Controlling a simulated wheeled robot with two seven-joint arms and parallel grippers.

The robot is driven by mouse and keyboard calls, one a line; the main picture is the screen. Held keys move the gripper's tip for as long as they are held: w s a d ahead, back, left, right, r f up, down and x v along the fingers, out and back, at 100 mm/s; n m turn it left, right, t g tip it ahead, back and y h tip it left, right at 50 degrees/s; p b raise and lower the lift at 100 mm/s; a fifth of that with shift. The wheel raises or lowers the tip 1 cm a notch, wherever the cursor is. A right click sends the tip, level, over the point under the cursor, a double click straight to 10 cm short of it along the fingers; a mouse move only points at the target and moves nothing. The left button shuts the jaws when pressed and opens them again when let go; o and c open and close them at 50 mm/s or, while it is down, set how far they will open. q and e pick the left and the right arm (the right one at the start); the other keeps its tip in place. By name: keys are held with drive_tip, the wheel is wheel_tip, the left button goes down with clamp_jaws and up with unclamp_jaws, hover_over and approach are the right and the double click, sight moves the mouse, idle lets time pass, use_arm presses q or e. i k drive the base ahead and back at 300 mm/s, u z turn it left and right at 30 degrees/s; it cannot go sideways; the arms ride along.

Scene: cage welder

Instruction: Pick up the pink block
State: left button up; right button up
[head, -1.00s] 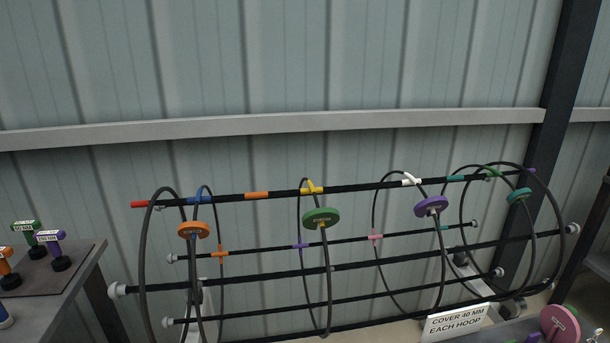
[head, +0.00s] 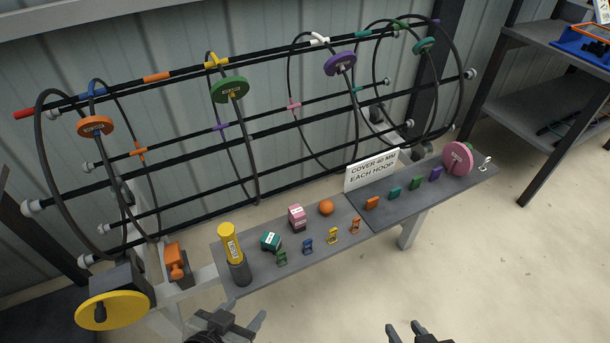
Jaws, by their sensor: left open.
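The pink block (head: 297,218), with a white label on it, stands on the grey shelf (head: 330,258) in front of the cage, between a dark green block and an orange ball. My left gripper (head: 241,311) is at the bottom edge of the head view, in front of the shelf, open and empty. It is below and left of the pink block and apart from it. My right gripper (head: 406,328) is at the bottom edge, further right, with a gap between its fingers and nothing seen in it. Both grippers are partly cut off by the picture edge.
A yellow cylinder (head: 229,243) on a dark base, the green block (head: 270,241), the orange ball (head: 326,207) and several small coloured clips crowd the shelf. A sign (head: 371,170) stands behind. The hooped cage rises at the back. Open floor (head: 480,270) lies to the right.

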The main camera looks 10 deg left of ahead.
sight(296, 216)
drive_tip(key=u, duration=0.55)
drive_tip(key=k, duration=1.25)
drive_tip(key=z, duration=0.1)
drive_tip(key=i, duration=0.5)
drive_tip(key=z, duration=0.55)
drive_tip(key=i, duration=1.5)
drive_tip(key=u, duration=0.3)
drive_tip(key=k, duration=0.75)
drive_tip(key=u, duration=0.65)
drive_tip(key=i, duration=0.35)
drive_tip(key=z, duration=0.2)
